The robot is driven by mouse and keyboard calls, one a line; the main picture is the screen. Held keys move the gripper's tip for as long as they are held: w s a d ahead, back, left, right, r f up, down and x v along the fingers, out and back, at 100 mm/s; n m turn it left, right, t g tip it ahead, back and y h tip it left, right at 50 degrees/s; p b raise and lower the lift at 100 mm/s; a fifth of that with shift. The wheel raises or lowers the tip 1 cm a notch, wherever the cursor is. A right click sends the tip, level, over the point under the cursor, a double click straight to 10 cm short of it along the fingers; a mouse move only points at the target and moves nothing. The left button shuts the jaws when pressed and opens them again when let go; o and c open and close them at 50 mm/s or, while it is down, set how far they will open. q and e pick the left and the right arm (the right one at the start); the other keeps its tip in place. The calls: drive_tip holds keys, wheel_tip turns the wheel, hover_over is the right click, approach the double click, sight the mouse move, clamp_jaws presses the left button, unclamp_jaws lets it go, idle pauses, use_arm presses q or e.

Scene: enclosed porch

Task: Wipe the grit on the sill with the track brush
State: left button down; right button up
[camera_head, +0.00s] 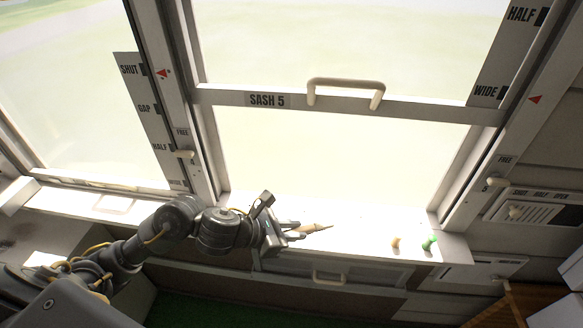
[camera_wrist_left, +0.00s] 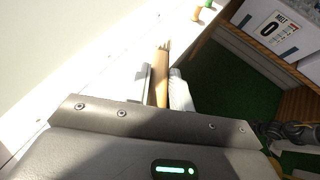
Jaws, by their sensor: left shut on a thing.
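My left gripper (camera_head: 291,234) is shut on the track brush (camera_head: 318,228), a slim tan wooden brush. In the head view the brush points right, over the bright sill (camera_head: 352,238) under SASH 5. The left wrist view shows the brush (camera_wrist_left: 161,76) between the two fingers, its bristle end pointing away toward the sill. I cannot tell whether the bristles touch the sill. The grit cannot be made out in the glare. My right gripper is in neither view.
A tan peg (camera_head: 395,243) and a green peg (camera_head: 430,243) stand on the sill to the right. The sash's pale handle (camera_head: 345,84) is above. A drawer-like handle (camera_head: 329,278) is below the sill.

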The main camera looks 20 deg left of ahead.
use_arm(q)
drive_tip(key=d+r+m+g+p, duration=0.1)
drive_tip(key=d, duration=0.1)
drive_tip(key=w+d+r+m+g+p, duration=0.1)
drive_tip(key=r+m, duration=0.1)
drive_tip(key=shift+w+d+r+p, duration=0.15)
drive_tip(key=shift+d+p, duration=0.15)
drive_tip(key=shift+d, duration=0.1)
drive_tip(key=w+r+m+g+y+p, duration=0.1)
drive_tip(key=m+p, duration=0.1)
drive_tip(key=r+m+g+y+p, duration=0.1)
drive_tip(key=r+m+p, duration=0.1)
drive_tip(key=m+p, duration=0.1)
drive_tip(key=w+r+m+g+y+p, duration=0.1)
drive_tip(key=m+p, duration=0.1)
drive_tip(key=m, duration=0.1)
drive_tip(key=shift+w+d+r+y+p, duration=0.15)
drive_tip(key=shift+w+r+y+p, duration=0.15)
drive_tip(key=shift+y+p, duration=0.1)
drive_tip(key=w+a+r+m+y+p, duration=0.1)
drive_tip(key=w+a+r+m+p, duration=0.2)
drive_tip(key=a, duration=0.3)
drive_tip(key=f+b, duration=0.2)
drive_tip(key=f, duration=0.3)
drive_tip(key=shift+a+f+b, duration=0.15)
drive_tip(key=shift+a+b, duration=0.05)
drive_tip(key=shift+b, duration=0.2)
